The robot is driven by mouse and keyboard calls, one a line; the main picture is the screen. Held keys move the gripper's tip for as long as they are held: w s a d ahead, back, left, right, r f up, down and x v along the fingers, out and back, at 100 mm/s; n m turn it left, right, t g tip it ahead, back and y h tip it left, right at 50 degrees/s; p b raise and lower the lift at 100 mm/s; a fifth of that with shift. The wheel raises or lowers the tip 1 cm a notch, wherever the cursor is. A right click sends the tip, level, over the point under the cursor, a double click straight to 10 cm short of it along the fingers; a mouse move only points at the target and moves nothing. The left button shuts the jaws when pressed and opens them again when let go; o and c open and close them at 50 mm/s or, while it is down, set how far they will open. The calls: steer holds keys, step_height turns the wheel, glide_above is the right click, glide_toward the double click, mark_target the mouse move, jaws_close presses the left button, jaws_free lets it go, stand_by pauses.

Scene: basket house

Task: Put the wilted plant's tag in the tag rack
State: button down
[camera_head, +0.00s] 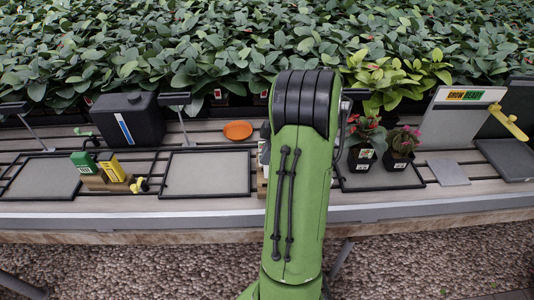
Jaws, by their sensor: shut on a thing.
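Two potted flowering plants stand on a dark-rimmed tray right of my arm: one with red flowers (366,132) and one with pink flowers (404,141). White labels show on both black pots; I cannot tell which plant is wilted. A small wooden piece with something whitish (262,172) shows at the left edge of my arm, mostly hidden behind it. I cannot tell if it is the tag rack. My green arm stands in the middle and hides what is behind it. My gripper and anything in it are out of sight.
On the slatted bench are two grey trays (164,180), a black can (127,119), green and yellow boxes on a wooden block (92,183), an orange saucer (238,131), a grey tile (447,173) and a "GROW READY" board (455,126). Dense foliage fills the back.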

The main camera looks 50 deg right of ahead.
mark_target(267, 172)
stand_by(0.3)
steer(key=shift+f+b, duration=1.75)
steer(key=shift+f, duration=0.2)
step_height(267, 172, down, 4)
steer(key=b, duration=0.3)
steer(key=shift+r, duration=0.15)
steer(key=shift+r, duration=0.1)
steer(key=c, duration=1.1)
jaws_free()
steer(key=shift+c, duration=0.2)
